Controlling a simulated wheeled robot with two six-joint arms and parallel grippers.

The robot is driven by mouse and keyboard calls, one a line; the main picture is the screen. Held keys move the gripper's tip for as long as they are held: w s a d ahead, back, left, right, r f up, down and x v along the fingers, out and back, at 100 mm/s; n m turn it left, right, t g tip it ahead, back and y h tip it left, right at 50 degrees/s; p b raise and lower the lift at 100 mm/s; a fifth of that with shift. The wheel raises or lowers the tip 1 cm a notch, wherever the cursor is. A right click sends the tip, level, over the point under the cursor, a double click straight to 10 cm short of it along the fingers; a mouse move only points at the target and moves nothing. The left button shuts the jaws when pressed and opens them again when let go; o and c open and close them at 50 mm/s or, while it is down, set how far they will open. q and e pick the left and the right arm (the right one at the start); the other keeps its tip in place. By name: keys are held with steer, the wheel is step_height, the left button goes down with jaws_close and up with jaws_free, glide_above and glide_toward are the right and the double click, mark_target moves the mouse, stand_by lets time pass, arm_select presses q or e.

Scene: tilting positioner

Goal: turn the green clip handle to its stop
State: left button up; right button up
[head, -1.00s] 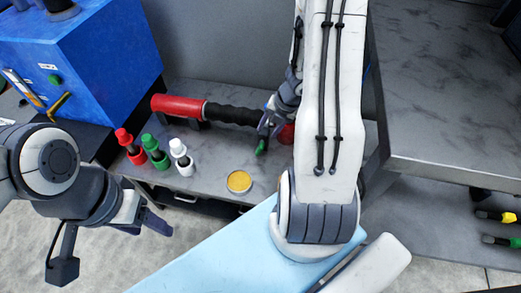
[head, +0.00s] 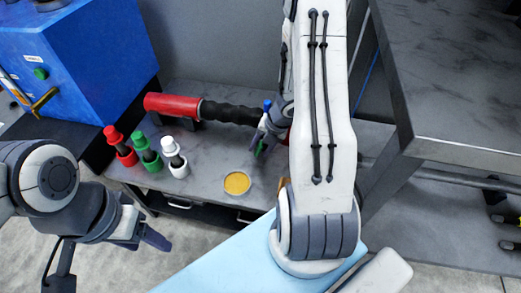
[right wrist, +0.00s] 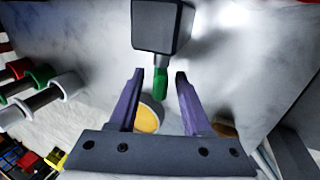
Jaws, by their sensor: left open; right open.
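The green clip handle (right wrist: 160,84) sticks out from a dark block (right wrist: 162,28) in the right wrist view. It lies between the two fingertips of my right gripper (right wrist: 160,75), with a gap on each side. That gripper is open, and no contact shows. In the head view a small green part (head: 260,147) shows beside my right gripper (head: 264,138), by the end of the black-gripped bar. My arm hides much of that spot. My left gripper (head: 155,238) is open and empty, low at the left, away from the handle.
A red bar with a black grip (head: 230,112) lies along the bench (head: 205,195). Red (head: 122,148), green (head: 148,152) and white (head: 174,155) capped pieces stand in front, near a yellow round dish (head: 237,183). A blue box (head: 80,60) stands left; a grey table (head: 460,100) right.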

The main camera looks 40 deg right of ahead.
jaws_close()
